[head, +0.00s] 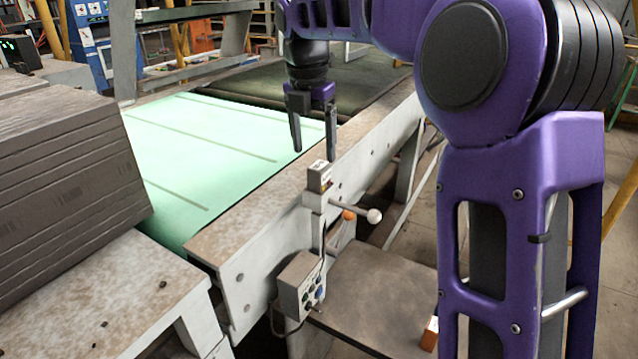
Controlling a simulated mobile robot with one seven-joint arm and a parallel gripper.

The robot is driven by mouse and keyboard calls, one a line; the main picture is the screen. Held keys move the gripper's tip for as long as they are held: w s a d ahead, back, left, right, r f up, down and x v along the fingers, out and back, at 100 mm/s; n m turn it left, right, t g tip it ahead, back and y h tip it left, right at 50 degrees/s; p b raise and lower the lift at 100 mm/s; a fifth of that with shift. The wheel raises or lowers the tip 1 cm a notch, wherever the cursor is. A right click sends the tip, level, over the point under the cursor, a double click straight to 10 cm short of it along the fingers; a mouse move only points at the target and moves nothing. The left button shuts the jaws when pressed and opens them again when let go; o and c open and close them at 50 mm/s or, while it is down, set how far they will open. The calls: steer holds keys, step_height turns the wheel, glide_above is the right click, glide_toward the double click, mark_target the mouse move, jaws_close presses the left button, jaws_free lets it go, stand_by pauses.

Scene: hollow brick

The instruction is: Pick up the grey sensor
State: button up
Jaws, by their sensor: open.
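A small grey box-shaped device, which looks like the grey sensor (319,176), sits near the middle of the head view. It is at the top of a pale bracket (315,202) at the conveyor's near side rail. My gripper (314,154) hangs from above with its two dark fingers pointing down and spread apart. The fingertips appear just above the sensor in the picture, with nothing between them. I cannot tell from this one view how far apart they are in depth.
The green conveyor belt (225,135) runs behind the side rail (265,215). A stack of grey slabs (65,175) stands on the left. A rod with a white knob (374,216) sticks out beside the bracket. A button box (301,285) hangs below, above a brown platform (375,300).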

mark_target(319, 165)
steer(key=f, duration=0.4)
steer(key=d+f, duration=0.1)
steer(key=f, duration=0.1)
steer(key=shift+w+f+b, duration=0.15)
steer(key=shift+w+b, duration=0.25)
jaws_close()
